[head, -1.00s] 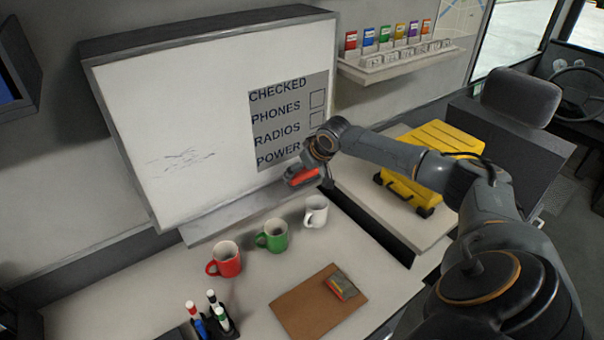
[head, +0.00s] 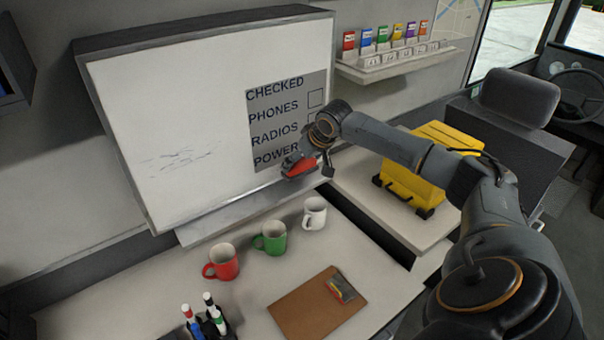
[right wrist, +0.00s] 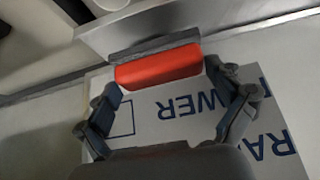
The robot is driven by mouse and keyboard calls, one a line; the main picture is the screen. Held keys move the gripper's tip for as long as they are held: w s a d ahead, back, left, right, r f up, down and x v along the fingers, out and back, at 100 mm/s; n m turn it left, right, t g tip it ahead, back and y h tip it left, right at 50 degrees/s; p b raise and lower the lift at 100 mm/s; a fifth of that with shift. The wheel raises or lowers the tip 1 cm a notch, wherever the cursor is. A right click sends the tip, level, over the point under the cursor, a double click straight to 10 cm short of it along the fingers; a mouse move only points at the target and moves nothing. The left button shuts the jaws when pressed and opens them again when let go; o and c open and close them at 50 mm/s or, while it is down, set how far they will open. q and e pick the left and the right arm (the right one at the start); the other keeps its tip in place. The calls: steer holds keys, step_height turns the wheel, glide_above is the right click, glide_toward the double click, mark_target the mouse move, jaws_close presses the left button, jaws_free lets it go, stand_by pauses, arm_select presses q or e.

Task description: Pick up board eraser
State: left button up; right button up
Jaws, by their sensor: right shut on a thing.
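The board eraser (head: 298,169) has a red body and a grey felt side. It is at the lower right of the whiteboard (head: 190,130), near the ledge (head: 225,215). My right gripper (head: 310,160) is shut on it. In the right wrist view, the eraser's red body (right wrist: 158,67) lies between the fingertips of the right gripper (right wrist: 160,82), its felt towards the metal ledge (right wrist: 135,27). I cannot tell in the head view whether it is clear of the ledge. My left gripper is not in view.
Red (head: 222,262), green (head: 271,238) and white (head: 314,213) mugs stand on the counter below. A clipboard (head: 300,310) and a marker holder (head: 215,325) are in front. A yellow case (head: 412,178) stands right, under my right arm. A shelf (head: 395,65) holds small coloured items.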

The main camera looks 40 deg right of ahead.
steer(key=s+a+r+b, duration=0.3)
steer(key=s+r+b, duration=0.3)
steer(key=s+r, duration=0.3)
steer(key=s, duration=0.4)
steer(key=shift+s+r, duration=0.25)
steer(key=shift+s, duration=0.05)
